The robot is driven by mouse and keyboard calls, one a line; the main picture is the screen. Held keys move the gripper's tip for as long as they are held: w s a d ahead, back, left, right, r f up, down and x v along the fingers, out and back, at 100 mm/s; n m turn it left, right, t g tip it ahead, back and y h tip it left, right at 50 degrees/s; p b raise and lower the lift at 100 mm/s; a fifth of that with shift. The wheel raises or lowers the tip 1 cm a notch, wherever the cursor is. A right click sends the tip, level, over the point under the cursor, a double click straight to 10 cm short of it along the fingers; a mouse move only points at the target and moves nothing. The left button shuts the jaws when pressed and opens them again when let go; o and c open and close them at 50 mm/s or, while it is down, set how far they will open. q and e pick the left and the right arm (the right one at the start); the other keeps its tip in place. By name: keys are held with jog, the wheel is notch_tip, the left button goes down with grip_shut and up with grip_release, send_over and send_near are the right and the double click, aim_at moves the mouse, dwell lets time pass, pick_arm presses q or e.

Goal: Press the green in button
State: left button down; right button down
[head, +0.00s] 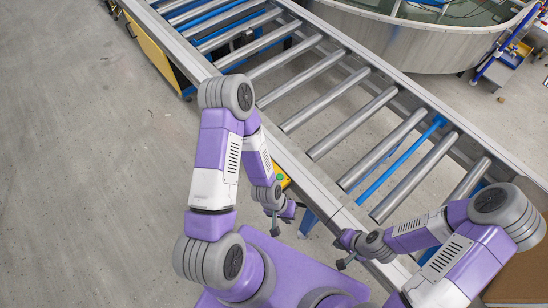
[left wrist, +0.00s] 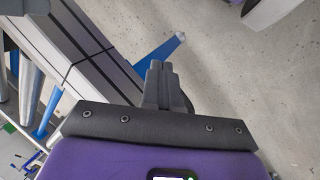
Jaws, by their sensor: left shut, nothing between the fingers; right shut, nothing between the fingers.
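The green button (head: 280,177) is small and sits on a yellow box (head: 286,183) at the near side of the roller conveyor. My left arm partly covers the box in the head view. My left gripper (head: 274,230) is shut and empty, below the box in the picture and apart from the button. In the left wrist view its fingers (left wrist: 159,72) are together, with floor and conveyor frame beyond them; the button does not show there. My right gripper (head: 341,265) is shut and empty, to the right of the left one, near the conveyor's edge.
The roller conveyor (head: 318,185) runs diagonally, with metal rollers and blue parts. A large round tank (head: 410,40) stands behind it. A yellow panel (head: 150,48) is at the conveyor's far left. The grey floor (head: 90,150) at left is clear.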

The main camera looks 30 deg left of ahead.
pick_arm(q)
jog(key=w+a+r+n+y+p, duration=0.2)
jog(key=w+a+r+n+y, duration=0.2)
jog(key=w+a+r+n, duration=0.7)
jog(key=w+a+r, duration=0.4)
jog(key=a, duration=0.1)
jog(key=shift+w+r+g+p, duration=0.3)
jog(key=shift+w+r+p, duration=0.05)
jog(key=shift+w+r, duration=0.05)
notch_tip(320, 180, down, 14)
jog(key=b, duration=0.5)
jog(key=shift+b, duration=0.3)
